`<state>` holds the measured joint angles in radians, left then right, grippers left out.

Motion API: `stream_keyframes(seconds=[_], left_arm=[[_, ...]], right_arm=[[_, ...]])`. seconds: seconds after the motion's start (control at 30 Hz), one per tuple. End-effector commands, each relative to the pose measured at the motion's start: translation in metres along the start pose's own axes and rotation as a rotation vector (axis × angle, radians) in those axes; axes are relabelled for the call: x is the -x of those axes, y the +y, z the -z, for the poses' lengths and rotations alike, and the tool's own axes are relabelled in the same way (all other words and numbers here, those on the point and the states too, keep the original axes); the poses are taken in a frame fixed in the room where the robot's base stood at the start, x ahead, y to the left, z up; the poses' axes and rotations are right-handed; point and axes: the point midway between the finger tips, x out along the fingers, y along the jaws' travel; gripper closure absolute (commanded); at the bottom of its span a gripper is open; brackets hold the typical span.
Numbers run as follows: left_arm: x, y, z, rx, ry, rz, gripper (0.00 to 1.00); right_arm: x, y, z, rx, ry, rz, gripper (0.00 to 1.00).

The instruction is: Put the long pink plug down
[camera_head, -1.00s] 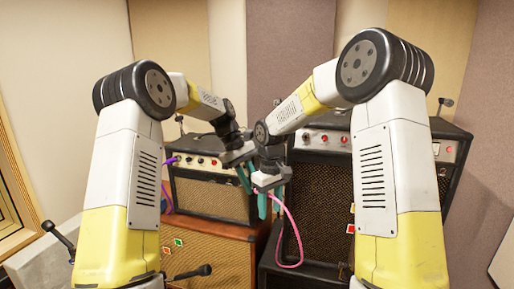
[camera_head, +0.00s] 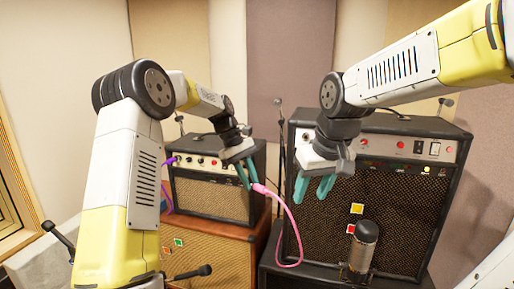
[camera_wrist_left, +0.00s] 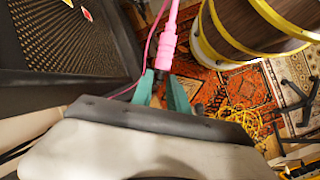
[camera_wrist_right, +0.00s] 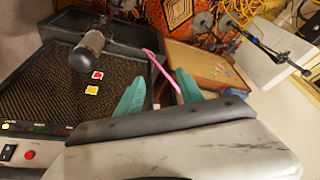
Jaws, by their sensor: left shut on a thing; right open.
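The long pink plug (camera_head: 262,188) is held in the teal fingers of my left gripper (camera_head: 248,180), in front of the gap between the two amps. It points out to the right of the fingers, and its pink cable (camera_head: 297,232) hangs down in a loop. In the left wrist view the pink plug (camera_wrist_left: 167,45) extends up from between the fingertips (camera_wrist_left: 162,88). My right gripper (camera_head: 314,190) is open and empty in front of the large amp, to the right of the plug. The right wrist view shows its fingers (camera_wrist_right: 158,85) apart, with the pink cable (camera_wrist_right: 155,65) beyond them.
A small amp (camera_head: 210,194) with a purple cable (camera_head: 168,187) stands on an orange cabinet (camera_head: 215,255) at left. The large black amp (camera_head: 375,205) stands at right with a microphone (camera_head: 364,245) before it. Another microphone (camera_head: 192,272) is at lower left. A drum (camera_wrist_left: 240,35) shows in the left wrist view.

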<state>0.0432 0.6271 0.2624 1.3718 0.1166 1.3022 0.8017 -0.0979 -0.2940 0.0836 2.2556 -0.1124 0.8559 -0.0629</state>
Motion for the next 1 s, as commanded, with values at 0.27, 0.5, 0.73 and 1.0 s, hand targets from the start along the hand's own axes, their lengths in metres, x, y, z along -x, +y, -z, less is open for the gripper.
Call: stream_keyframes(seconds=[0.27,0.5,0.73,1.0], left_arm=[[0.0,0.0,0.0,0.0,0.0,0.0,1.0],[0.0,0.0,0.0,0.0,0.0,0.0,1.0],[-0.032,-0.043,0.024,-0.105,-0.004,0.059,1.0],[-0.091,-0.132,0.052,-0.34,-0.051,0.166,1.0]], right_arm=[[0.033,-0.002,-0.051,-0.146,0.138,0.029,0.55],[0.042,-0.006,-0.077,-0.219,0.212,0.056,0.55],[0.042,-0.007,-0.08,-0.227,0.216,0.06,0.55],[0.042,-0.007,-0.079,-0.227,0.216,0.059,0.55]])
